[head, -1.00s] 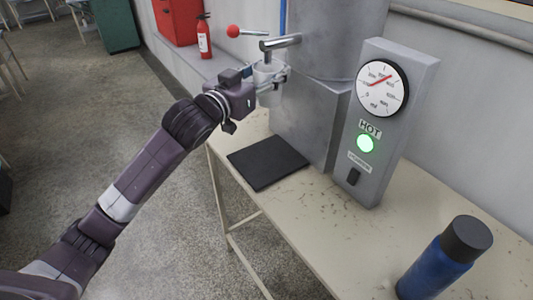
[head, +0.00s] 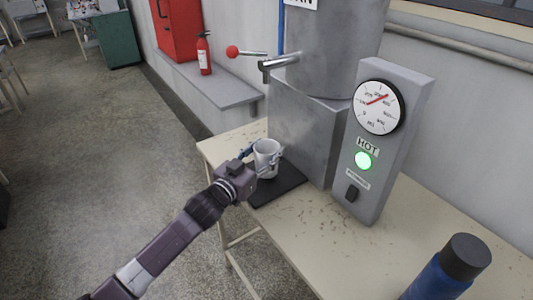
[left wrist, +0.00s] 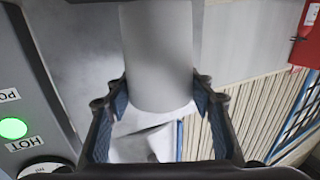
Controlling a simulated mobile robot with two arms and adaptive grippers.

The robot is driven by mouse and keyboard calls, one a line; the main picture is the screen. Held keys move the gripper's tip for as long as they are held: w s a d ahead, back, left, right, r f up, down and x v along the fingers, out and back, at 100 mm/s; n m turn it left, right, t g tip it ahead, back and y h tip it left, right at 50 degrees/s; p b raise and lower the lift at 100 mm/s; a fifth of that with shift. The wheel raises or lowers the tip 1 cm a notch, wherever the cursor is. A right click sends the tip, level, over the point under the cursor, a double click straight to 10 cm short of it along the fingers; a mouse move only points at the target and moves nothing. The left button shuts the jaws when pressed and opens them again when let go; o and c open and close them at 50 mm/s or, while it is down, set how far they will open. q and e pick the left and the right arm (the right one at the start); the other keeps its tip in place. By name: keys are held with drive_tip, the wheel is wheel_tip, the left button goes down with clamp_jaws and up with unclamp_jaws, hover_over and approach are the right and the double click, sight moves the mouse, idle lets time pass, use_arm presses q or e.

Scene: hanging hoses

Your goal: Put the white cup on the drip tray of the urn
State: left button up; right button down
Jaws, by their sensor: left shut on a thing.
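The white cup (head: 266,150) is upright in my left gripper (head: 268,163), which is shut on its sides. In the left wrist view the cup (left wrist: 157,55) fills the upper middle, between the two fingers (left wrist: 160,105). The flat black drip tray (head: 288,189) lies on the table in front of the urn (head: 300,130). The cup is over the tray's back left part and hides some of it. I cannot tell whether its base touches the tray. My right gripper is not in view.
The urn's tap (head: 280,63) with a red-knobbed lever (head: 232,51) sticks out above the cup. A grey panel (head: 375,150) with a dial and green HOT light stands right of the urn. A blue bottle (head: 440,275) stands at the table's (head: 340,240) front right.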

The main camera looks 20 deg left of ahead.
use_arm(q)
drive_tip(key=shift+f, duration=0.6)
drive_tip(key=o, duration=1.1)
drive_tip(key=shift+f, duration=0.15)
drive_tip(key=shift+r, duration=0.2)
drive_tip(key=shift+s+f, duration=0.15)
drive_tip(key=shift+s, duration=0.25)
drive_tip(key=b+v, duration=0.1)
drive_tip(key=v, duration=0.9)
drive_tip(key=shift+w+a+b, duration=0.1)
drive_tip(key=shift+b, duration=0.25)
drive_tip(key=shift+s+a, duration=0.2)
drive_tip(key=shift+s, duration=0.45)
